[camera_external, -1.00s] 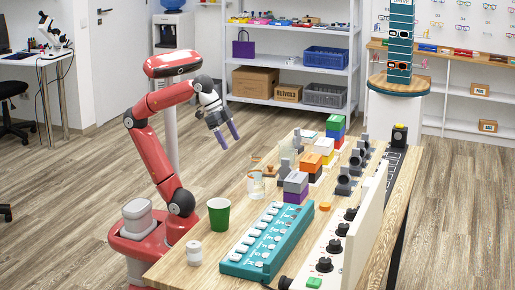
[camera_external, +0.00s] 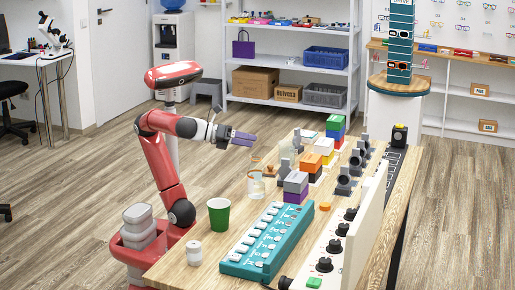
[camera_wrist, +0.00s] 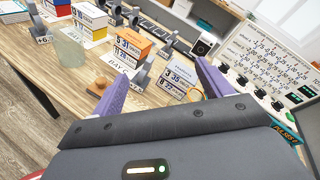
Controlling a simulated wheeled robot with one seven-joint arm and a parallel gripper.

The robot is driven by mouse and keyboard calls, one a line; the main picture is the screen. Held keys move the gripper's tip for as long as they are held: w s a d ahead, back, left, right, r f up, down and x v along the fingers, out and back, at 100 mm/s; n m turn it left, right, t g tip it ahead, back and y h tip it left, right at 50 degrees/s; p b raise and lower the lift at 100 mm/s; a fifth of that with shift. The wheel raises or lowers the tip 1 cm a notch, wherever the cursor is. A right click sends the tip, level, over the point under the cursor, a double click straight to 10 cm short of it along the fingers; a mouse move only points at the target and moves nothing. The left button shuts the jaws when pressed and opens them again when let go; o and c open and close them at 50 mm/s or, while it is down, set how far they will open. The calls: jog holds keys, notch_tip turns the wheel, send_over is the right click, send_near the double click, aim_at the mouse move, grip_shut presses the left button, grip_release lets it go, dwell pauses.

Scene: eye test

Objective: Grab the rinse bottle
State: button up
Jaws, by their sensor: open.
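A clear bottle (camera_external: 256,187) with a thin orange nozzle stands upright on the near-left part of the table in the external view; it looks like the rinse bottle. In the wrist view a thin orange loop (camera_wrist: 198,93) shows beside my right finger, and I cannot tell for sure that it is the nozzle. My gripper (camera_external: 246,139) is open and empty, its purple fingers pointing right, above and slightly left of the bottle. In the wrist view my gripper (camera_wrist: 158,78) has its fingers wide apart, with the bottle's body hidden there.
A green cup (camera_external: 219,215), a white jar (camera_external: 194,252) and a teal tray (camera_external: 266,240) stand near the front. Grey-purple boxes (camera_external: 296,186) and orange-white boxes (camera_external: 313,167) stand right of the bottle. A brown stamp-like object (camera_wrist: 98,87) is close by.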

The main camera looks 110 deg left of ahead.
jog(key=d+m+t+h, duration=0.3)
jog(key=d+m, duration=0.4)
jog(key=m, duration=0.3)
send_near(264, 179)
jog(key=shift+w+a+f+n+y+b, duration=0.2)
jog(key=shift+w+a+n+y+b, duration=0.1)
jog(key=shift+w+a+y+b, duration=0.15)
jog(key=shift+w+f, duration=0.25)
jog(key=x, duration=0.7)
jog(key=shift+w+a+b, duration=0.1)
jog(key=shift+w+b, duration=0.1)
jog(key=shift+b, duration=0.15)
jog(key=c, duration=1.1)
